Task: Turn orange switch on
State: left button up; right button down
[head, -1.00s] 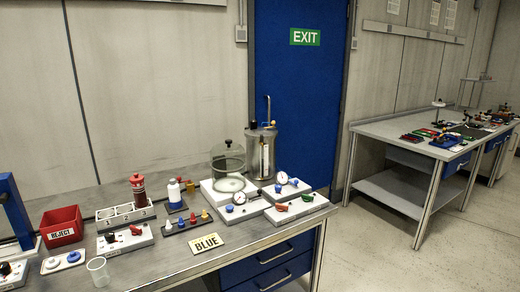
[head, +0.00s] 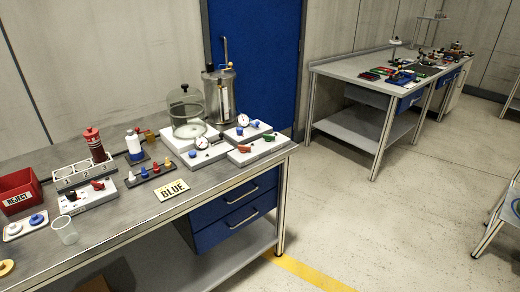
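I cannot make out a clearly orange switch in the head view. A white box with a red lever (head: 243,149) and a green lever (head: 268,138) sits at the right end of the near workbench (head: 135,215). Another white box (head: 88,193) near the bench's left part carries a small red lever and a dark part; their settings are too small to tell. Neither of my grippers is in view.
A second table (head: 345,68) stands far right. Floor between is clear.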

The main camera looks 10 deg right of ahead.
aim_at(243, 148)
jog(key=i+l+u, duration=0.15)
jog(key=i, duration=0.35)
jog(key=i+l+u, duration=0.1)
jog(key=i+l, duration=0.25)
jog(key=i+l+u, duration=0.15)
jog(key=i+l, duration=0.15)
jog(key=i, duration=0.3)
